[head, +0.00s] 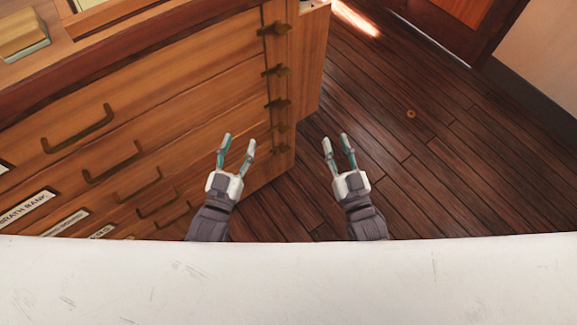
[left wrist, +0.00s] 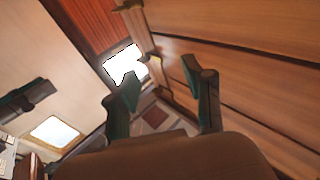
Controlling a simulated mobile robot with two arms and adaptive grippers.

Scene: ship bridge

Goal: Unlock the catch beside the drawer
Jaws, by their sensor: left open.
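A wooden drawer cabinet fills the left of the head view, its drawers (head: 190,112) fitted with bar handles. Several brass catches, one of them (head: 277,71) near the top, run down the upright strip at the drawers' right ends. Which one the task means, I cannot tell. Two catches also show in the left wrist view, one of them small (left wrist: 153,57). My left gripper (head: 238,142) is open and empty, in front of the lower drawers, left of the lower catches. My right gripper (head: 336,141) is open and empty over the floor, right of the cabinet.
A wooden panel (head: 312,60) juts out at the cabinet's right end. The dark plank floor (head: 430,165) is largely clear, with a small brass ring (head: 410,114) on it. A door (head: 460,25) and a pale wall stand at the upper right.

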